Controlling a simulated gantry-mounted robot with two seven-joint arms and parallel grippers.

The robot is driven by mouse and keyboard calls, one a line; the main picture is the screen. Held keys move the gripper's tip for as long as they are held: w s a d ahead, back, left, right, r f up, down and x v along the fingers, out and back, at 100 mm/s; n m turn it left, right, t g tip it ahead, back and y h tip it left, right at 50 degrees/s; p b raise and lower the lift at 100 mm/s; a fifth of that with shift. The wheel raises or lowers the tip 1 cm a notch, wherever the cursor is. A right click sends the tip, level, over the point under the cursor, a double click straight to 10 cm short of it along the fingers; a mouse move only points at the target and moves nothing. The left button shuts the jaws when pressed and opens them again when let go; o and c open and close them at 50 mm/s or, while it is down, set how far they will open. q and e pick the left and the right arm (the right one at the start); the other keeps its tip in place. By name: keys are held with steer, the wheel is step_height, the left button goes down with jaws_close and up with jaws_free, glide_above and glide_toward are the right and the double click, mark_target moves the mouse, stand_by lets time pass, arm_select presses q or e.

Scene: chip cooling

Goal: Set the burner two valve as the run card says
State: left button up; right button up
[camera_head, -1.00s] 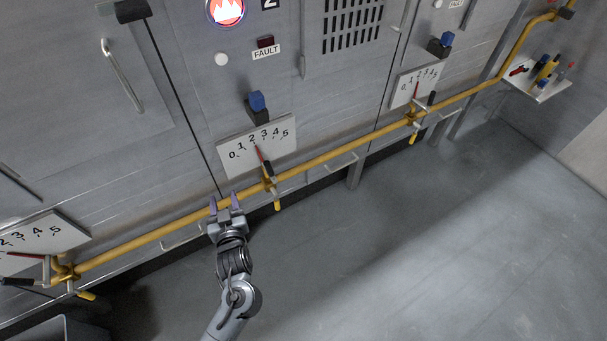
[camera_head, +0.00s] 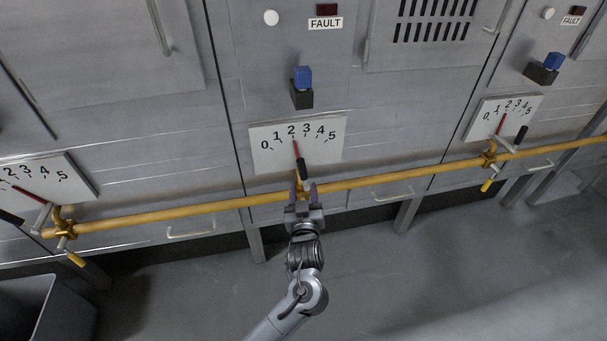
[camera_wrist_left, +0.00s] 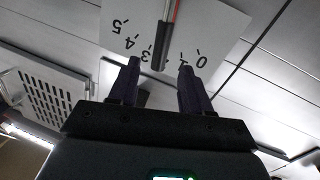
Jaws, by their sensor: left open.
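The middle valve has a white dial plate (camera_head: 265,152) numbered 0 to 5 and a lever with a black grip (camera_head: 302,168) and red pointer (camera_head: 296,149). The pointer's tip is near the 2 mark. My left gripper (camera_head: 303,188) is open just below the grip, fingers pointing at the panel. In the left wrist view, the black grip (camera_wrist_left: 162,45) appears between and just beyond the fingertips (camera_wrist_left: 159,68), with the plate (camera_wrist_left: 222,30) upside down behind. I cannot tell whether they touch. The valve body is partly hidden by my gripper. No run card is visible.
A yellow pipe (camera_head: 380,180) runs across below the dials. Similar valve dials stand at the left (camera_head: 75,178) and right (camera_head: 528,104). A blue knob (camera_head: 302,77) is above the middle plate. A grey bin (camera_head: 40,305) is at lower left. The floor at lower right is clear.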

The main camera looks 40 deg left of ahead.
mark_target(303, 173)
arm_select(q)
steer(key=b+x, duration=0.3)
steer(key=x, duration=0.4)
steer(key=shift+w+a, duration=0.25)
steer(key=shift+a, duration=0.05)
steer(key=shift+x, duration=0.8)
jaws_close()
steer(key=shift+s, duration=0.1)
